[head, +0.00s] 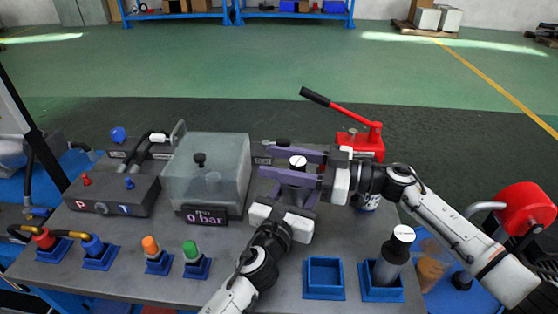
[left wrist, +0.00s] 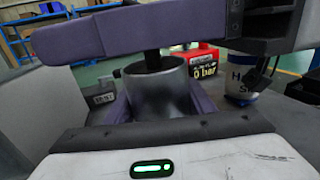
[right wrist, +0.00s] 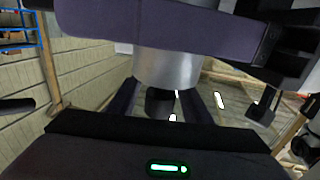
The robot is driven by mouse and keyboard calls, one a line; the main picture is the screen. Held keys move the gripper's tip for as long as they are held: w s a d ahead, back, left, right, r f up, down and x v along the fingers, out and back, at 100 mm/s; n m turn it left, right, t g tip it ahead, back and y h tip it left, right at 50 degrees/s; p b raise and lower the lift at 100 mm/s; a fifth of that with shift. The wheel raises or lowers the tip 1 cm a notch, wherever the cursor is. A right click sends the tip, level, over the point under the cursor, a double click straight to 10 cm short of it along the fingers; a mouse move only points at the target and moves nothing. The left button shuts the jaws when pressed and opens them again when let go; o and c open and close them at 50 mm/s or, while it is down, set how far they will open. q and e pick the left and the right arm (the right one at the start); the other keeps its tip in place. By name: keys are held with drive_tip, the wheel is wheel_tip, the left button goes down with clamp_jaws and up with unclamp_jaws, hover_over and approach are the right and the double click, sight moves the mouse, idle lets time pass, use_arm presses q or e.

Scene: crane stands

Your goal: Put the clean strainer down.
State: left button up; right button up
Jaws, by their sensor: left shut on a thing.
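A grey metal cylinder (left wrist: 158,88) with a dark rod at its top stands between my left gripper's purple fingers in the left wrist view. My left gripper (head: 292,195) is shut on it. My right gripper (head: 294,164) is open, its fingers apart around the pale top with a dark centre (head: 298,161). The right wrist view shows the cylinder (right wrist: 168,68) and a dark knob (right wrist: 160,101) between the right fingers. I cannot tell whether it is the strainer.
An empty blue tray (head: 324,293) lies left of the filled one. A clear box (head: 203,165) with a 0 bar display (head: 205,217) stands to the left. A red hand pump (head: 362,145) stands behind. Orange and green plugs (head: 151,246) stand at front left.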

drive_tip(key=s+d, duration=0.2)
drive_tip(key=d, duration=0.9)
drive_tip(key=shift+s+d+r, duration=0.2)
drive_tip(key=shift+d+r, duration=0.05)
drive_tip(key=shift+d, duration=0.1)
use_arm(q)
drive_tip(key=o, duration=1.3)
